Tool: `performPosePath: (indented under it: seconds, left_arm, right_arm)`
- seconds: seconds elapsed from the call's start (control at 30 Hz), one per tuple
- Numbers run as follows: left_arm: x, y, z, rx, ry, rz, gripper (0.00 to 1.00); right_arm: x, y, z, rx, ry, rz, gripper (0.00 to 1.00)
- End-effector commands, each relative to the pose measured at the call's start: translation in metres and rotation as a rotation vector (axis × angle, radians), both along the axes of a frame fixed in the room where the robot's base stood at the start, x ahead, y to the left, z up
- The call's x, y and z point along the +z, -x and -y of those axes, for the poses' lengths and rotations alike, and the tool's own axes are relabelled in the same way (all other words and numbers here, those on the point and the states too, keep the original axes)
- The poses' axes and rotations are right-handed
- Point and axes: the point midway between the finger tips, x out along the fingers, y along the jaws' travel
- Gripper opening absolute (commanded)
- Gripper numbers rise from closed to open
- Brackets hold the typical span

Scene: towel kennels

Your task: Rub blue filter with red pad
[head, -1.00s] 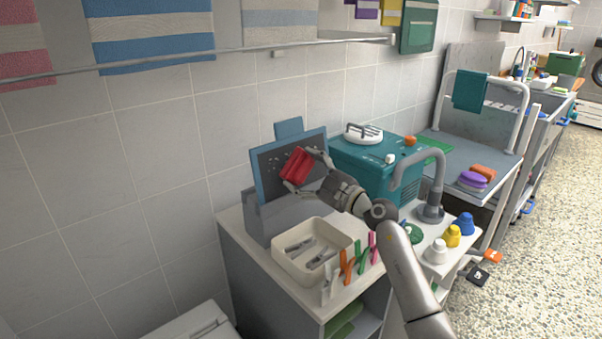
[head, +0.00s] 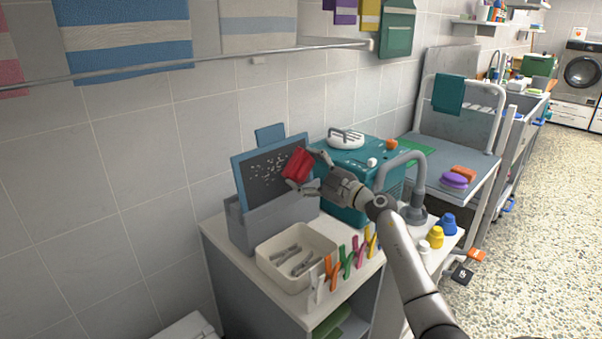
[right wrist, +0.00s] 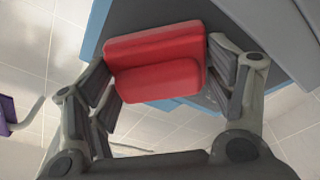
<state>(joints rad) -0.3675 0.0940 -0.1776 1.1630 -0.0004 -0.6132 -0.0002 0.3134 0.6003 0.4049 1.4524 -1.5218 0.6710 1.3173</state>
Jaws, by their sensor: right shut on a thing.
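The blue filter (head: 246,190) is a dark panel in a blue frame with a tab on top. It stands upright in a grey holder (head: 282,214) on the cabinet top, with pale specks across its dark face. My right gripper (head: 303,169) is shut on the red pad (head: 297,163) at the right part of the filter's face. In the right wrist view the red pad (right wrist: 155,65) sits between both fingers, with the dark panel behind it. Whether the pad touches the panel I cannot tell. My left gripper is not in view.
A cream tray (head: 264,262) with grey clips stands in front of the holder, beside a row of coloured clothespins (head: 345,262). A teal machine (head: 349,177) and a grey tap (head: 418,190) are to the right. A rail (head: 215,60) with towels runs above.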

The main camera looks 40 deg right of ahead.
Motion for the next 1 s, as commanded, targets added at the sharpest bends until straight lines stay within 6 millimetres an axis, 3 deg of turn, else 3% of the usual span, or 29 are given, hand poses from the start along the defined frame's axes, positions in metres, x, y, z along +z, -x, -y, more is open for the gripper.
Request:
performPosePath:
  seconds: [0.4, 0.67, 0.8, 1.0]
  left_arm:
    - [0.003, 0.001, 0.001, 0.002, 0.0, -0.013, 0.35]
    - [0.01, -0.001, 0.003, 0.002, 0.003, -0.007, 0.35]
    - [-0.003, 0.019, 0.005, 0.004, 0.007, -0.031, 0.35]
    - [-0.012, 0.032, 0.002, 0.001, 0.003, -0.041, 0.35]
  right_arm:
    - [0.0, -0.004, 0.029, -0.002, 0.001, 0.0, 0.54]
    - [0.0, -0.004, 0.034, -0.001, 0.001, -0.001, 0.54]
    - [0.001, -0.003, 0.034, -0.001, 0.0, -0.001, 0.54]
    - [0.0, -0.002, 0.034, -0.001, 0.0, -0.001, 0.54]
